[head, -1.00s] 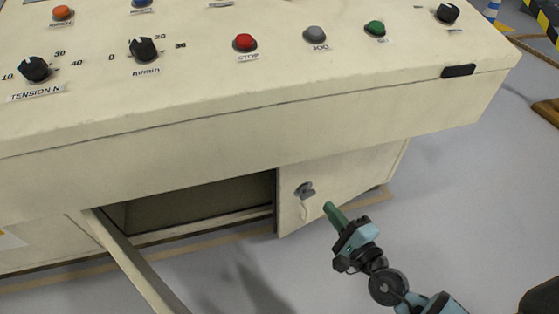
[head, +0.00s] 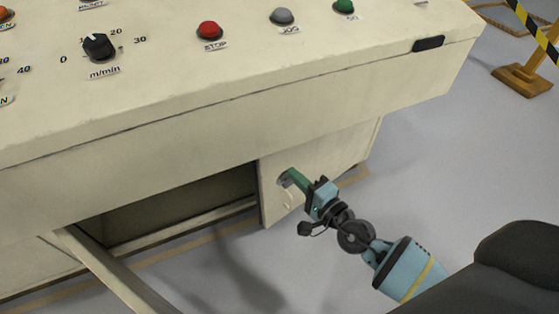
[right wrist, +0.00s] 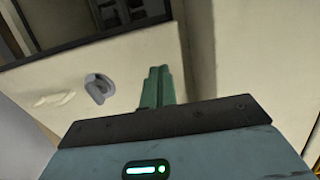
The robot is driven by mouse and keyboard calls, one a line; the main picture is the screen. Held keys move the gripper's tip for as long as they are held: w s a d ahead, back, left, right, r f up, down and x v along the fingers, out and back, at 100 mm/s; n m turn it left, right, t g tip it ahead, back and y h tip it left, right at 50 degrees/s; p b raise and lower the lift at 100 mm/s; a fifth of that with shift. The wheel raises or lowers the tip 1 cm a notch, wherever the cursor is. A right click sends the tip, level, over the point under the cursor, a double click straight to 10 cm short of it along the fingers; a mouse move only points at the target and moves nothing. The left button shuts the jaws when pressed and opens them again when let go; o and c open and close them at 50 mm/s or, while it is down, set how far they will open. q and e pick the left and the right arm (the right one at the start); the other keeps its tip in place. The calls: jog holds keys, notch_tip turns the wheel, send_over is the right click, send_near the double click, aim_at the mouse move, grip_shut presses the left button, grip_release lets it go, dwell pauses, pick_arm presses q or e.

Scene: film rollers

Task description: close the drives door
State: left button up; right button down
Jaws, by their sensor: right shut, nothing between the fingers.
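The cabinet under the console has two door panels. The left door panel (head: 120,275) stands swung outward, seen nearly edge-on, beside a dark opening (head: 180,205). The right door panel (head: 330,160) carries a grey latch (right wrist: 99,88) and a pale handle; I cannot tell whether it sits fully flush. No label tells which is the drives door. My right gripper (head: 290,177) is shut and empty, its green fingers at the right panel by the latch. In the right wrist view the fingers (right wrist: 158,78) lie beside the latch; contact is unclear. My left gripper is out of view.
The console top (head: 180,90) with knobs and coloured buttons overhangs the doors. Grey floor (head: 450,170) is free at the right. A striped barrier on a wooden foot (head: 522,80) stands at the far right.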

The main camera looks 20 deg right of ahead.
aim_at(280, 161)
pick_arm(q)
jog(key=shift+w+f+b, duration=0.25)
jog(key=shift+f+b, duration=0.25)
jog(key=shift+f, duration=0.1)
pick_arm(e)
jog(key=x, duration=0.6)
jog(key=shift+w+f, duration=0.1)
jog(key=shift+w, duration=0.2)
